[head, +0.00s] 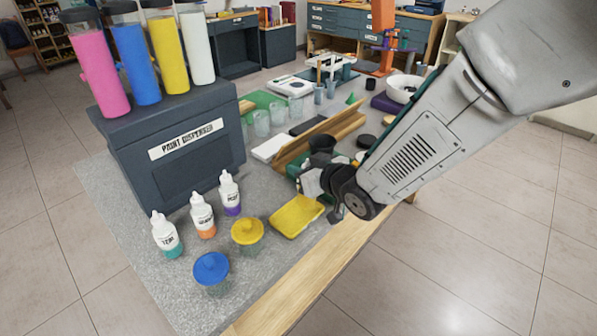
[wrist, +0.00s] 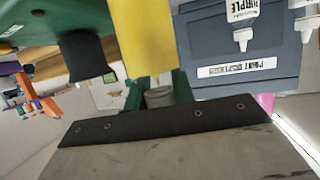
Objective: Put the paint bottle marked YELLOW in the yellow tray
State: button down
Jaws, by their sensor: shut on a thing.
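The yellow tray (head: 297,215) lies on the grey worktop near its front edge. It also shows in the wrist view (wrist: 150,38). My gripper (head: 335,190) is just right of the tray in the head view, above the worktop's front edge. I cannot read YELLOW on any bottle. Three white bottles stand left of the tray: TEAL (head: 166,236), one with an orange base (head: 202,216), and PURPLE (head: 230,193), also in the wrist view (wrist: 242,12).
A yellow-lidded jar (head: 247,232) and a blue-lidded jar (head: 211,270) stand near the tray. The paint dispenser (head: 185,165) rises behind the bottles.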

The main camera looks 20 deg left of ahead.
jog(key=shift+w+a+f, duration=0.1)
jog(key=shift+w+f, duration=0.15)
jog(key=shift+f, duration=0.35)
jog(key=shift+w+a+f, duration=0.1)
jog(key=shift+w+f, duration=0.1)
jog(key=shift+f, duration=0.4)
jog(key=shift+w+a+f, duration=0.1)
jog(key=shift+w+f, duration=0.15)
jog(key=shift+f, duration=0.35)
jog(key=shift+f, duration=0.15)
jog(key=c, duration=1.2)
grip_release()
